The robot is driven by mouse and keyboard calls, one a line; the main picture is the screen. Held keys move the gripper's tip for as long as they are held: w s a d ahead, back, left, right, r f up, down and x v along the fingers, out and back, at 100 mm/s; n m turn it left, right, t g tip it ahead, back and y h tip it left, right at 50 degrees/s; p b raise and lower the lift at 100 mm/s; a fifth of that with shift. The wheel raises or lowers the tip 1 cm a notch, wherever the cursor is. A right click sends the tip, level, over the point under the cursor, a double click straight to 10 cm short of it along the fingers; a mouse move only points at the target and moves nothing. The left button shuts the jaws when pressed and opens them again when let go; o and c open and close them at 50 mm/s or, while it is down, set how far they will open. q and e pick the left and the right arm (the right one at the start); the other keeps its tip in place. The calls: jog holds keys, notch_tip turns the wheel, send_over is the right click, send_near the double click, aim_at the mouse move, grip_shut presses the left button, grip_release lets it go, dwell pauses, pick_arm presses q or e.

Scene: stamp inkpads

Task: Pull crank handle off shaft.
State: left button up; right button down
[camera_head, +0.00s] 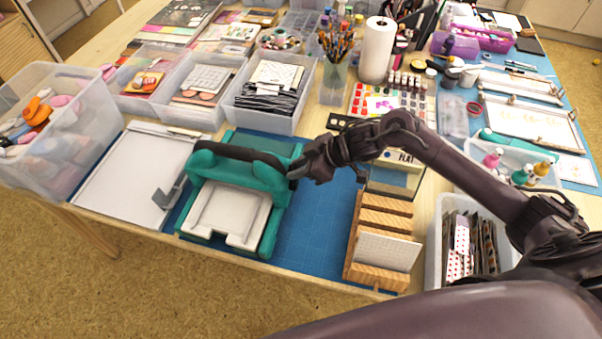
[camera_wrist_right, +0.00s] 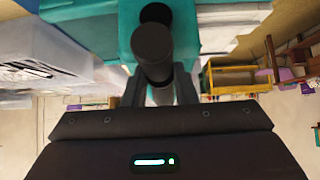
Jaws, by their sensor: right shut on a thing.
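The teal die-cutting machine (camera_head: 240,190) stands on the blue mat, with a dark handle bar across its top and a white plate (camera_head: 232,215) in front. My right gripper (camera_head: 298,172) is at the machine's right side. In the right wrist view, the dark crank handle (camera_wrist_right: 152,45) lies between the fingers of my right gripper (camera_wrist_right: 158,90), which are shut on it. A dark round part (camera_wrist_right: 155,13) shows behind it against the teal body. I cannot tell from these views whether the handle is still on the shaft. My left gripper is not in view.
A wooden rack (camera_head: 380,225) stands to the right of the machine, with bare blue mat (camera_head: 315,225) between them. A white board (camera_head: 130,180) lies to the left. Clear bins (camera_head: 270,95) line the back. My right arm passes over the table's right side.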

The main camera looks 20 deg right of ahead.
jog(key=shift+s+d+f, duration=0.1)
jog(key=shift+d, duration=0.15)
jog(key=shift+s+d+p, duration=0.35)
jog(key=shift+s+d, duration=0.1)
jog(key=shift+d, duration=0.15)
jog(key=shift+s+d, duration=0.1)
jog(key=shift+d, duration=0.05)
jog(key=shift+s+d, duration=0.1)
notch_tip(320, 180, up, 6)
jog(key=p, duration=0.7)
jog(key=shift+r, duration=0.2)
jog(key=shift+f, duration=0.1)
